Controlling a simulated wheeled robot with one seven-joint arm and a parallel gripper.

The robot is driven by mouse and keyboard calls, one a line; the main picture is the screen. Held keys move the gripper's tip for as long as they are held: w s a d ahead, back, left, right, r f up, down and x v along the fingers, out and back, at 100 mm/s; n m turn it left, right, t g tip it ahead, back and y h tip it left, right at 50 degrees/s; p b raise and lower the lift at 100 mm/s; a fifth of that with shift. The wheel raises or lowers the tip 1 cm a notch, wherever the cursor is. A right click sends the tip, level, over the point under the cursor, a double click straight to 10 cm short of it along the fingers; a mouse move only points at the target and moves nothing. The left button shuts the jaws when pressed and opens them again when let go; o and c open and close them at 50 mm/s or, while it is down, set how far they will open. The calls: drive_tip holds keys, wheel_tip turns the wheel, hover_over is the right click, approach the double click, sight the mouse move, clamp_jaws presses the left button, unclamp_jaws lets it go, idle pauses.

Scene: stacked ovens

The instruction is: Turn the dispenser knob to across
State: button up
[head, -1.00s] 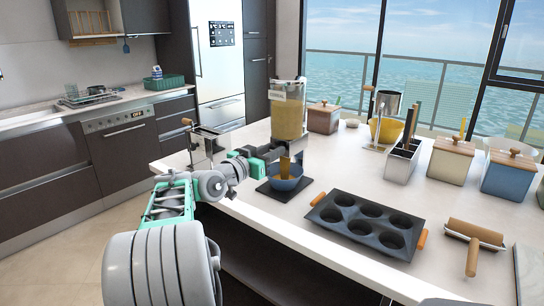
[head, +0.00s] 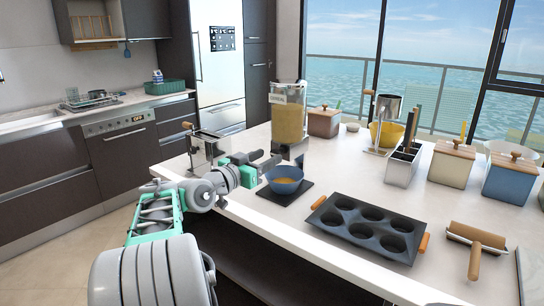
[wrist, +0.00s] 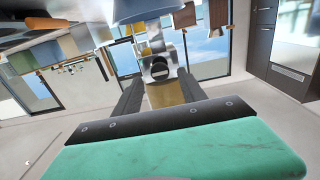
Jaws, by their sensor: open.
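The dispenser (head: 289,122) is a clear hopper of yellow grain standing on the counter. In the wrist view its metal lower body shows upside down, with a dark round knob (wrist: 160,71) on its face. The knob's exact angle is hard to tell. A blue bowl (head: 285,186) with some yellow contents sits on a dark mat (head: 266,193) in front of the dispenser. My gripper (head: 268,159) is open and empty, just in front of the dispenser and beside the bowl. In the wrist view, its two dark fingers (wrist: 160,90) stand apart, with the knob framed between and beyond them.
A metal toaster-like box (head: 207,148) stands left of the dispenser. Canisters (head: 451,163) and a utensil holder (head: 402,165) stand farther back. Open counter lies between them.

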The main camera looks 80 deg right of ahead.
drive_tip(key=v, duration=0.4)
drive_tip(key=shift+w+a, duration=0.1)
drive_tip(key=shift+a, duration=0.1)
